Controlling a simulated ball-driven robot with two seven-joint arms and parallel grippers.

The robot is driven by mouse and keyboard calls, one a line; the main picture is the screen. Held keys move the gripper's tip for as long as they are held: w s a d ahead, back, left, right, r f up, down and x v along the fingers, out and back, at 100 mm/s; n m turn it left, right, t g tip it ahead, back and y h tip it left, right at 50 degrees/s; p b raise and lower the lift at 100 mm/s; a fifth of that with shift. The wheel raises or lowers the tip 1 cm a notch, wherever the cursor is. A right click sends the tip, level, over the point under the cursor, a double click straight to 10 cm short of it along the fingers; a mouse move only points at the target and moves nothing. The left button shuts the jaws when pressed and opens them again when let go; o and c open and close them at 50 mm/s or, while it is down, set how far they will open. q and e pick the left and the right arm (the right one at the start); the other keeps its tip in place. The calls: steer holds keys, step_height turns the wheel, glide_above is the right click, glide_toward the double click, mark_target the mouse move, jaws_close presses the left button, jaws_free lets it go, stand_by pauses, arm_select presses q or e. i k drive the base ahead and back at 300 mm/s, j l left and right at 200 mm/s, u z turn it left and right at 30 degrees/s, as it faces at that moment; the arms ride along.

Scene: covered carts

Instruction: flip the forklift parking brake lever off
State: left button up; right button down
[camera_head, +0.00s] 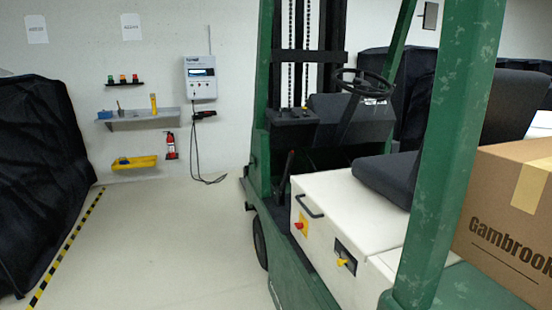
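The green forklift (434,140) stands on the right with its side toward me. A dark upright lever (287,172) rises in front of the cream seat box, below the dashboard; it may be the parking brake lever, but I see no label on it. A red knob on a yellow plate (300,226) and a yellow knob on a dark plate (345,262) are on the side of the cream box (340,215). The black steering wheel (364,88) is above the seat (386,178). Neither of my grippers is in view.
A cardboard box (505,220) sits at the forklift's rear right. A black covered cart (40,180) stands left behind a yellow-black floor stripe (68,245). A shelf (140,120), wall charger (201,78) and extinguisher (170,146) are at the back wall. The floor between is clear.

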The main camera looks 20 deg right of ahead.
mark_target(291, 158)
steer(key=i+j, duration=0.2)
steer(key=i, duration=0.15)
steer(key=i+j, duration=0.2)
steer(key=i, duration=0.2)
steer(key=i+j, duration=0.2)
steer(key=i, duration=0.15)
steer(key=i+j+z, duration=0.1)
steer(key=i, duration=1.75)
